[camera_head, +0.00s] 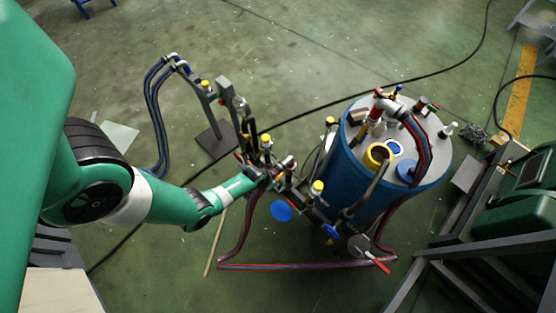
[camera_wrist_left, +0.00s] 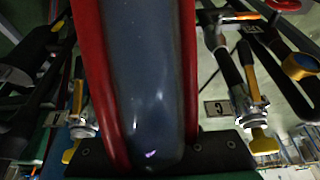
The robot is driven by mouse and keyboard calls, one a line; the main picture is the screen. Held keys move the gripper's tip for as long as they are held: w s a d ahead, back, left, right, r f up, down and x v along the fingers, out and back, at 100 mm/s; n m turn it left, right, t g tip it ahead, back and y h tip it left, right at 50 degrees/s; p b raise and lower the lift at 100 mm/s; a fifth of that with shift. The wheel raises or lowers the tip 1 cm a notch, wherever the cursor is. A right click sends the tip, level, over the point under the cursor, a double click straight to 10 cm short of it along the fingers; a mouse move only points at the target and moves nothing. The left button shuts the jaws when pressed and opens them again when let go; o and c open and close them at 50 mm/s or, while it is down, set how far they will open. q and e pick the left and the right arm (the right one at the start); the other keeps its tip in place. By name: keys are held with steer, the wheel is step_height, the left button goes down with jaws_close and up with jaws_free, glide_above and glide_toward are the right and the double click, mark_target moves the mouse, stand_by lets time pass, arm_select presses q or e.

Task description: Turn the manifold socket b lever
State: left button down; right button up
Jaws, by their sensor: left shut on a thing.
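The manifold (camera_head: 290,188) is a dark assembly of pipes, fittings and yellow caps left of the blue tank. My left gripper (camera_head: 275,174) is at it, shut on a part too small and covered to make out. In the left wrist view a wide dark hose with red edges (camera_wrist_left: 147,85) fills the middle and hides the fingertips. Right of it is a label reading C (camera_wrist_left: 213,108) beside a silver fitting (camera_wrist_left: 243,98) with a yellow cap (camera_wrist_left: 263,142). Another fitting with an orange lever (camera_wrist_left: 78,98) shows at left. I cannot tell which lever belongs to socket b.
A blue tank (camera_head: 345,180) with fittings on its lid stands right of the manifold. A post on a dark base plate (camera_head: 213,140) carries blue hoses (camera_head: 153,105). Red-edged hoses (camera_head: 300,266) and a black cable cross the floor. A metal frame (camera_head: 470,245) stands at right.

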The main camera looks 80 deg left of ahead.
stand_by(0.3)
arm_select(q)
steer(key=c, duration=0.7)
jaws_free()
steer(key=p+v, duration=0.6)
steer(key=v, duration=0.5)
steer(key=shift+s+d+r+p, duration=0.1)
steer(key=shift+r+p, duration=0.2)
steer(key=shift+p, duration=0.05)
